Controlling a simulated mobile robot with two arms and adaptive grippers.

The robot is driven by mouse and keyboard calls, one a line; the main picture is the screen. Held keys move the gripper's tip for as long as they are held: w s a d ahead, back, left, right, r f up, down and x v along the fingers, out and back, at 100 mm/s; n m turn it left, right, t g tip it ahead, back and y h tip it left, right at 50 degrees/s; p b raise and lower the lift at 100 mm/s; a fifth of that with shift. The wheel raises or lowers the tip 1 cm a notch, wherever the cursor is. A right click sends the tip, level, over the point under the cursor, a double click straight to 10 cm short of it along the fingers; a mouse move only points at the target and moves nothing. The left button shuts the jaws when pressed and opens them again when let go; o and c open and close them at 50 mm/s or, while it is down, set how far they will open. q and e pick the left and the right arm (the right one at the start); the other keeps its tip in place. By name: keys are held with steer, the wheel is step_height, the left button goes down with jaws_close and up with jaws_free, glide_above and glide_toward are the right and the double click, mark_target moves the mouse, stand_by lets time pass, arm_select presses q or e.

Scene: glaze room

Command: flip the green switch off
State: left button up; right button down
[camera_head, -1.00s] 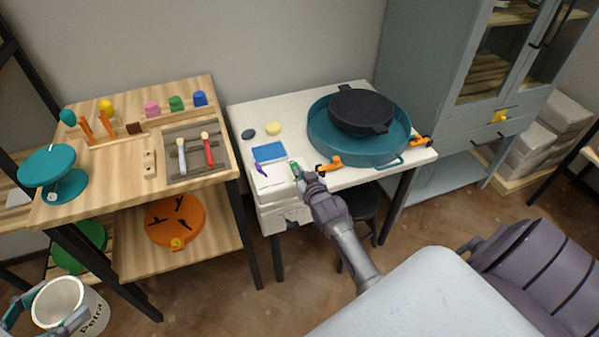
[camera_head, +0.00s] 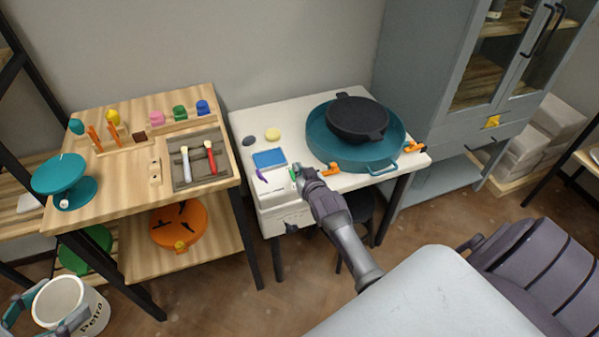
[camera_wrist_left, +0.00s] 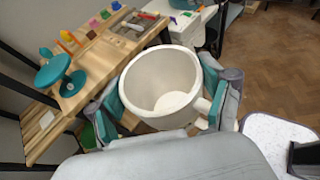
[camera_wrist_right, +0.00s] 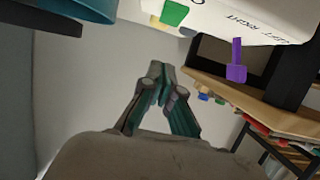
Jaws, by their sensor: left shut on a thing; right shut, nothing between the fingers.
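The green switch (camera_head: 292,173) is at the front of the white table, next to the tips of my right gripper (camera_head: 300,170). In the right wrist view the green switch (camera_wrist_right: 173,13) is at the top edge, beyond the closed fingertips (camera_wrist_right: 159,76), with a gap between them in the picture. My right gripper is shut and empty. A purple switch (camera_wrist_right: 236,72) hangs from the same white panel (camera_wrist_right: 265,20), which has printed lettering. My left gripper (camera_wrist_left: 163,100) is shut on a white mug (camera_wrist_left: 160,75), marked "Petra" in the head view (camera_head: 62,300).
The white table carries a blue pad (camera_head: 269,159), a teal basin (camera_head: 335,150) with a black pan (camera_head: 357,118), and orange clamps (camera_head: 330,169). A wooden workbench (camera_head: 130,190) with tools stands left. A grey cabinet (camera_head: 440,90) stands right.

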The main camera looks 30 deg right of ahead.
arm_select(q)
steer(key=shift+s+a+r+b, duration=0.1)
steer(key=shift+s+b, duration=0.15)
steer(key=shift+b, duration=0.45)
steer(key=shift+w+f+b, duration=0.2)
steer(key=shift+f+b, duration=0.1)
steer(key=shift+f, duration=0.1)
steer(key=shift+s, duration=0.1)
arm_select(e)
steer(key=f+v, duration=0.2)
steer(key=v, duration=0.8)
steer(key=shift+s, duration=0.35)
steer(key=shift+a+r, duration=0.1)
steer(key=shift+a, duration=0.05)
